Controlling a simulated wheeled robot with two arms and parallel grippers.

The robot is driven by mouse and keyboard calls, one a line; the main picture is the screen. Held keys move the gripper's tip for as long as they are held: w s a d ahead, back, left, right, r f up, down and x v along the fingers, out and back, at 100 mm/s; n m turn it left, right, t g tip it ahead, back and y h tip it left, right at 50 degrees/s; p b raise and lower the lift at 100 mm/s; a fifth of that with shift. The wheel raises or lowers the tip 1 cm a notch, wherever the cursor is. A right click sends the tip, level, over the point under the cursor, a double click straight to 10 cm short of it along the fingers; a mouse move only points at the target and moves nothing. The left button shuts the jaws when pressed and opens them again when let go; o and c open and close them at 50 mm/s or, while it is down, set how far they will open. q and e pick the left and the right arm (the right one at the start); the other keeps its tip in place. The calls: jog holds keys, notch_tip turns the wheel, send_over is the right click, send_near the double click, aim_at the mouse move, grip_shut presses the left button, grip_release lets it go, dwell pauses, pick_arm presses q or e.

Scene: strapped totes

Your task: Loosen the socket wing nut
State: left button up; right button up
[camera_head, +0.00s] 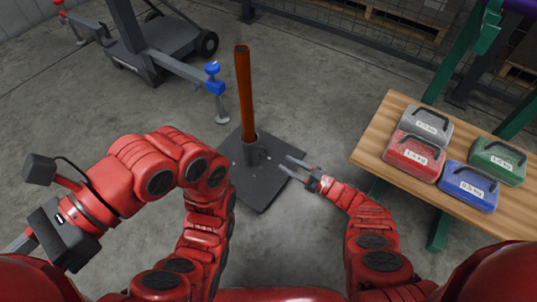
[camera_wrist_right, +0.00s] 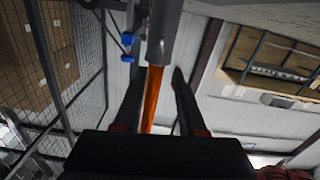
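A rusty orange-brown pole (camera_head: 244,90) stands upright in a grey socket (camera_head: 251,152) on a dark square base plate (camera_head: 262,195) on the floor. I cannot make out the socket's wing nut; it is too small or hidden. My right gripper (camera_head: 288,166) is open and empty, low beside the socket on its right, fingers pointing toward it but apart from it. In the right wrist view the pole (camera_wrist_right: 153,100) and grey socket (camera_wrist_right: 165,32) appear beyond and between the spread fingers (camera_wrist_right: 157,88). My left arm is folded at the left; its fingers are not clearly shown.
A wheeled grey frame (camera_head: 160,55) with a blue-topped foot (camera_head: 213,78) stands behind the pole, left. Mesh fencing (camera_head: 345,32) runs along the back.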

aim_at(261, 150)
pick_arm(q)
jog(key=f+g+b, duration=0.1)
jog(key=g+h+b, duration=0.1)
jog(key=f+g, duration=0.1)
jog(key=shift+s+d+f+b, duration=0.35)
jog(key=shift+s+b, duration=0.05)
pick_arm(e)
jog(key=x, duration=0.9)
jog(key=shift+c, duration=0.2)
grip_shut()
